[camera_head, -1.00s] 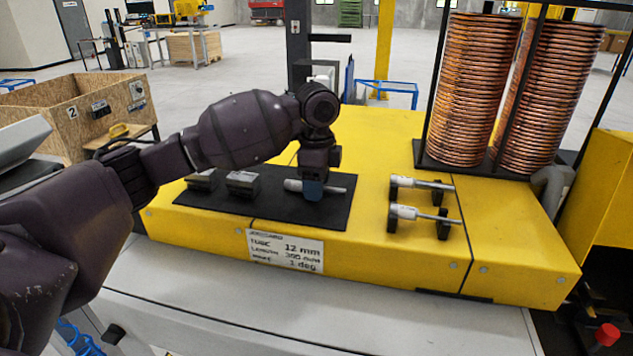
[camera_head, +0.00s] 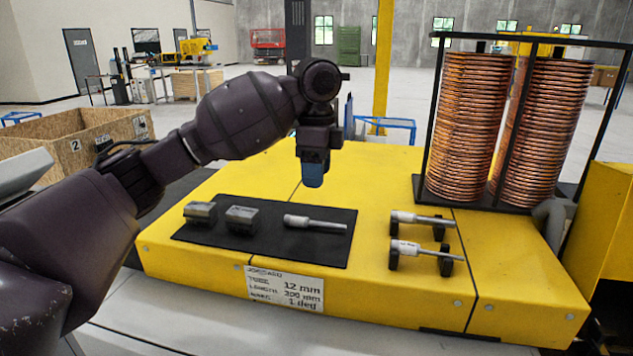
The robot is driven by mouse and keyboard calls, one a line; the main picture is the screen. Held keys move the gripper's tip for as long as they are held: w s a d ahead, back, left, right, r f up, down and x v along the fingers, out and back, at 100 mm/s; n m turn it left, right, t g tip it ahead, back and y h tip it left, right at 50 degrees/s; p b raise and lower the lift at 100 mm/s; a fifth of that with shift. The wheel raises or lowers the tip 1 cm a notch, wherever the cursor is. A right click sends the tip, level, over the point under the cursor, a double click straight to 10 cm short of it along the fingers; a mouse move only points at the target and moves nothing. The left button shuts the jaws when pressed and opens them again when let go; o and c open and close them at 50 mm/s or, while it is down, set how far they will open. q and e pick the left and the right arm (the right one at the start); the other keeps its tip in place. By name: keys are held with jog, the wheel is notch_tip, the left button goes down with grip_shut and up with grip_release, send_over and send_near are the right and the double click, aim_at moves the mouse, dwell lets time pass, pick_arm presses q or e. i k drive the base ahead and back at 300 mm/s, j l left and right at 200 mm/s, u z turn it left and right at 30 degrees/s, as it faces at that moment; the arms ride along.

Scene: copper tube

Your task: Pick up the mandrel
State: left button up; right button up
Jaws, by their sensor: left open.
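A mandrel (camera_head: 315,224), a light grey cylinder with a thinner rod towards the right, lies on the black mat (camera_head: 265,252) on the yellow machine top. Two similar mandrels rest on black holders to the right, the rear one (camera_head: 421,218) and the front one (camera_head: 425,250). My left gripper (camera_head: 313,183) points down above the mandrel on the mat, clear of it, with nothing seen in it. Its blue fingertips show almost side-on. My right gripper is not in view.
Two grey blocks, the left one (camera_head: 200,212) and the right one (camera_head: 242,219), sit on the mat left of the mandrel. A black rack (camera_head: 433,120) with copper coils (camera_head: 467,125) stands at the back right. A label (camera_head: 285,288) is on the machine's front. A wooden crate (camera_head: 95,135) is at left.

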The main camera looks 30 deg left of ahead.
aim_at(405, 248)
jog(key=k+l, duration=0.2)
jog(key=k, duration=0.3)
jog(key=k+l, duration=0.2)
jog(key=k, duration=0.25)
